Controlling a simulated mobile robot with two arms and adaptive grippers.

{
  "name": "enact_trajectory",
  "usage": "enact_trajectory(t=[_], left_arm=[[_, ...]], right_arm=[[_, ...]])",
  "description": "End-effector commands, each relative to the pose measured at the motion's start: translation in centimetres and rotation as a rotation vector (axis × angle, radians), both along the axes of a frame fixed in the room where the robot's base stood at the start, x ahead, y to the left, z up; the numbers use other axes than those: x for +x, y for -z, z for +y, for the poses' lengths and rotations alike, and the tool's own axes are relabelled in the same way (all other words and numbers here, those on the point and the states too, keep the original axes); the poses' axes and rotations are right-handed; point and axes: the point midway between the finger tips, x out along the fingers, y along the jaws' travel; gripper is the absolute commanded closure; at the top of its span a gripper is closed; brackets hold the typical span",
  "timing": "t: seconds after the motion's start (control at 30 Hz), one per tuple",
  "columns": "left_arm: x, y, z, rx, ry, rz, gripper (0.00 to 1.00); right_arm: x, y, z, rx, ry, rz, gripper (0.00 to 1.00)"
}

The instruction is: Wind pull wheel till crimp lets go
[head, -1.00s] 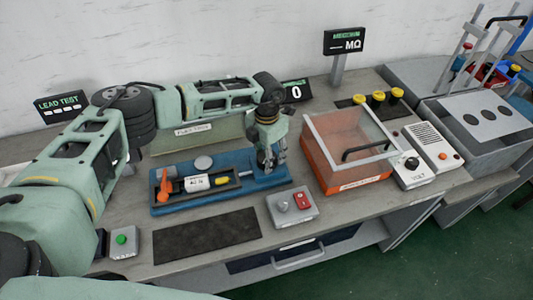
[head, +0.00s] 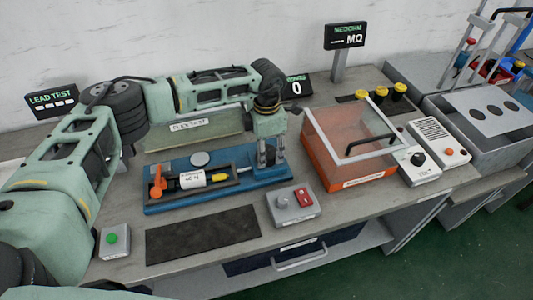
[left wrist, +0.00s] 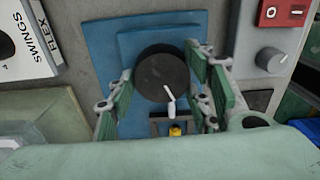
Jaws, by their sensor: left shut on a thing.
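The blue pull fixture (head: 228,196) lies on the bench, with an orange lever (head: 158,183) at its left end and a white labelled block (head: 192,179) on it. The dark round wheel (left wrist: 160,82), with a pale mark on its face, shows in the left wrist view on the blue base. My left gripper (head: 270,155) points down at the fixture's right end. Its fingers stand on both sides of the wheel and are shut on it. The fingers mostly hide the wheel in the head view. My right gripper is not in view.
A clear-lidded orange box (head: 350,150) stands close to the right of the fixture. A grey switch box (head: 293,204) with a red switch sits in front. A black mat (head: 203,234) and a green-button box (head: 114,242) lie near the front edge.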

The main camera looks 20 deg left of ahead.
Motion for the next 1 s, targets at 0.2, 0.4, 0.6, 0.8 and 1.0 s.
enact_trajectory(t=[0.2,0.4,0.6,0.8,1.0], left_arm=[[0.37,-0.14,0.27,0.003,0.073,-0.01,0.79],[0.39,-0.27,0.26,0.003,0.099,-0.01,0.79],[0.42,-0.34,0.26,0.003,0.1,-0.011,0.79],[0.44,-0.35,0.26,0.003,0.099,-0.011,0.47],[0.29,-0.22,0.13,0.002,0.101,-0.007,0.37]], right_arm=[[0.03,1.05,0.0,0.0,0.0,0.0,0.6],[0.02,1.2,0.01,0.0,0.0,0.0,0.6],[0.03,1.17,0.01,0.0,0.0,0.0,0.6],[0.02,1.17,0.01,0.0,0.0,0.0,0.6],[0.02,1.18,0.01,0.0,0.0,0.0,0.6]])
